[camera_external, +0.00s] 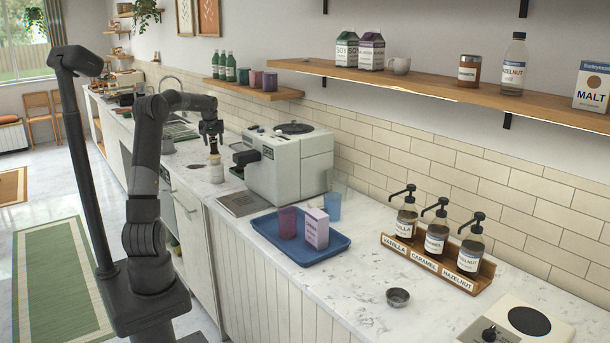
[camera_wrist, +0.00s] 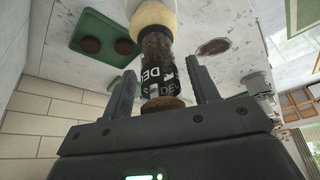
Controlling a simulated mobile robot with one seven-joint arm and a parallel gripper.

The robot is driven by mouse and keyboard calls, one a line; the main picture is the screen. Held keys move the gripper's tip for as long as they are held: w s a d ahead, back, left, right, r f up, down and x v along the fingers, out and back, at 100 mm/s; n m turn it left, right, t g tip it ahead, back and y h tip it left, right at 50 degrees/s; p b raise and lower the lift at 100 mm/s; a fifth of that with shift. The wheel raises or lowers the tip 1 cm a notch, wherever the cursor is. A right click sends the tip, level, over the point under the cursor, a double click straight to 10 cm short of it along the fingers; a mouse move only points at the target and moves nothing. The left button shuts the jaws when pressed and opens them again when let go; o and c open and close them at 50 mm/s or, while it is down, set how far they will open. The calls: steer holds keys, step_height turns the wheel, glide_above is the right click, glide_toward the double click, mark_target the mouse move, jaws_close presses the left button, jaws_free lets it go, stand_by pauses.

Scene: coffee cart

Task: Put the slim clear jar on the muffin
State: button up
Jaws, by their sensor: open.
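The slim clear jar (camera_wrist: 160,80) has dark contents, a black label and a brown top. It stands between the spread fingers of my gripper (camera_wrist: 161,68) in the wrist view, its top facing my palm. Its far end meets a pale round thing (camera_wrist: 152,14), and it seems to rest on it. In the external view my gripper (camera_external: 213,138) is over the counter, above a cream-coloured thing (camera_external: 217,172). Brown round things (camera_wrist: 90,43) sit on a green tray (camera_wrist: 104,22); I cannot tell whether any is the muffin.
A brown disc (camera_wrist: 213,46) lies on the counter near the jar. A white coffee machine (camera_external: 290,165) stands to the right of my gripper. Syrup pumps (camera_external: 436,238) stand farther right.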

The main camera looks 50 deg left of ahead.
steer(key=v, duration=1.2)
steer(key=shift+s+d+r, duration=0.1)
steer(key=shift+r, duration=0.05)
steer(key=s+d+r+m+t, duration=0.1)
steer(key=s+d+m, duration=0.15)
steer(key=d, duration=1.05)
steer(key=s+d+m+t, duration=0.1)
steer(key=d+m, duration=0.2)
steer(key=d, duration=1.1)
steer(key=s+d+f+m+h, duration=0.2)
steer(key=s+d+f, duration=0.3)
steer(key=s+d, duration=0.4)
steer(key=s+d+f+m+t+h, duration=0.1)
steer(key=s+d+f+m, duration=0.3)
steer(key=s+d, duration=0.5)
step_height(320, 180, down, 3)
steer(key=shift+d+r+h, duration=0.15)
steer(key=shift+r+h, duration=0.1)
steer(key=shift+h, duration=0.15)
steer(key=shift+o, duration=0.3)
steer(key=shift+s, duration=0.15)
